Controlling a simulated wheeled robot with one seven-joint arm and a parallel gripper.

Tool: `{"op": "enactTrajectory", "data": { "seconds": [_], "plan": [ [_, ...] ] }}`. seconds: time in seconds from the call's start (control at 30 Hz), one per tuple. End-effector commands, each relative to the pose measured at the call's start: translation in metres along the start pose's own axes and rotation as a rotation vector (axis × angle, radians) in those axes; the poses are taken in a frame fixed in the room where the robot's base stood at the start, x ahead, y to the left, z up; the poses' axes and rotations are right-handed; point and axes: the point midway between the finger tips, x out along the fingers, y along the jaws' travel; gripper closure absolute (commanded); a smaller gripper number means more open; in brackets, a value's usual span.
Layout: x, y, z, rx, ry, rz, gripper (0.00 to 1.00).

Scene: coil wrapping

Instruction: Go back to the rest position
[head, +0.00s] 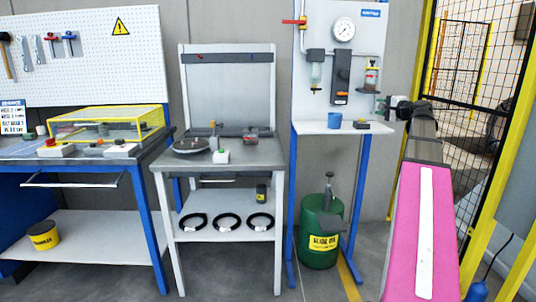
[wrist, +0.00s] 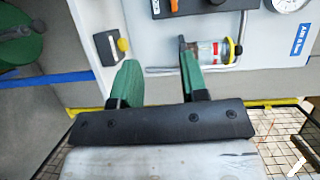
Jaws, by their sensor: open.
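My gripper (head: 386,108) is at the end of my arm at the right of the head view, just right of the pneumatic panel (head: 336,95) and its small shelf. In the wrist view its two green fingers (wrist: 157,62) are spread apart with nothing between them. A canister with a red and white label (head: 371,76) on the panel is close by; in the wrist view the canister (wrist: 208,52) is just beyond the right finger. I cannot tell whether they touch.
A small dark box with a yellow button (head: 362,125) and a blue cup (head: 334,120) are on the shelf (head: 312,128). A green drum (head: 320,235) stands below. A mesh fence (head: 480,80) with yellow posts is on the right. A coil stand (head: 260,153) is left.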

Motion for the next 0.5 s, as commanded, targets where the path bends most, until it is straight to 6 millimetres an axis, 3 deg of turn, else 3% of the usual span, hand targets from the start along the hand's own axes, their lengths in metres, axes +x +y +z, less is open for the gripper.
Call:
{"op": "enactTrajectory", "data": {
  "seconds": [0.27, 0.5],
  "plan": [
    [0.015, 0.046, 0.022, -0.037, -0.026, 0.090, 0.60],
    [0.033, 0.111, 0.056, -0.098, -0.075, 0.222, 0.60]
  ]
}}
